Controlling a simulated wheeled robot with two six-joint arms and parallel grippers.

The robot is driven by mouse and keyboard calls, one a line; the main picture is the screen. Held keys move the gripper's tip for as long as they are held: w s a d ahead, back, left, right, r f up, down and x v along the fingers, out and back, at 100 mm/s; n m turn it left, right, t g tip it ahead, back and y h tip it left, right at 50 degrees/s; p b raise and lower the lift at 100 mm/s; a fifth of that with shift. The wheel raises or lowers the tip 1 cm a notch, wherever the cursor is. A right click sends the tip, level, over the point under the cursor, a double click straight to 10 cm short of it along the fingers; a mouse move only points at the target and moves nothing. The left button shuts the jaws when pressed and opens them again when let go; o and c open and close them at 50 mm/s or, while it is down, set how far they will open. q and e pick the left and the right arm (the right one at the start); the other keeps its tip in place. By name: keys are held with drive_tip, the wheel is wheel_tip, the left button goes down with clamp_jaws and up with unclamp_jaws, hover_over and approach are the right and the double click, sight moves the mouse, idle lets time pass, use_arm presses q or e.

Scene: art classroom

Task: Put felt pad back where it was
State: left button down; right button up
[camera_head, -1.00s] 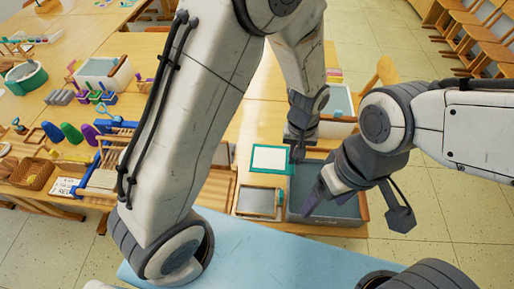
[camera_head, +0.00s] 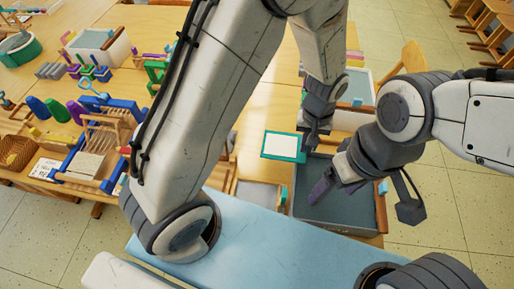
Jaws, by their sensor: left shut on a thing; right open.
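A flat pad with a white face and green border (camera_head: 280,146) shows beside the fingers of my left gripper (camera_head: 309,144). My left gripper is shut on it at its right side, over the far edge of the grey bin. Which item is the felt pad I cannot tell for certain; this bordered piece is the likeliest. My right gripper (camera_head: 330,185) is open and empty, over the grey bin (camera_head: 350,222). A shallow wooden tray with a grey inside (camera_head: 258,194) lies left of the bin, partly hidden by my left arm.
A white bin (camera_head: 352,118) stands behind the grey bin. Blue wooden frames (camera_head: 100,160), a basket (camera_head: 16,152) and colored pieces crowd the left of the table (camera_head: 262,110). A light blue surface (camera_head: 255,225) lies in front.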

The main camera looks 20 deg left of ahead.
sight(274, 137)
use_arm(q)
drive_tip(key=w+a+f, duration=0.1)
drive_tip(key=a+f, duration=0.1)
drive_tip(key=a, duration=0.1)
drive_tip(key=w+a+f+p, duration=0.1)
drive_tip(key=w+a+f, duration=0.1)
drive_tip(key=a+f, duration=0.1)
drive_tip(key=w+a+f, duration=0.1)
drive_tip(key=a+f, duration=0.1)
drive_tip(key=a, duration=0.2)
drive_tip(key=shift+w+a+f+p, duration=0.3)
drive_tip(key=shift+w+p, duration=0.1)
wheel_tip(274, 137, down, 4)
drive_tip(key=shift+r+p, duration=0.1)
drive_tip(key=shift+p, duration=0.25)
drive_tip(key=shift+f, duration=0.2)
drive_tip(key=shift+f, duration=0.15)
drive_tip(key=c, duration=1)
unclamp_jaws()
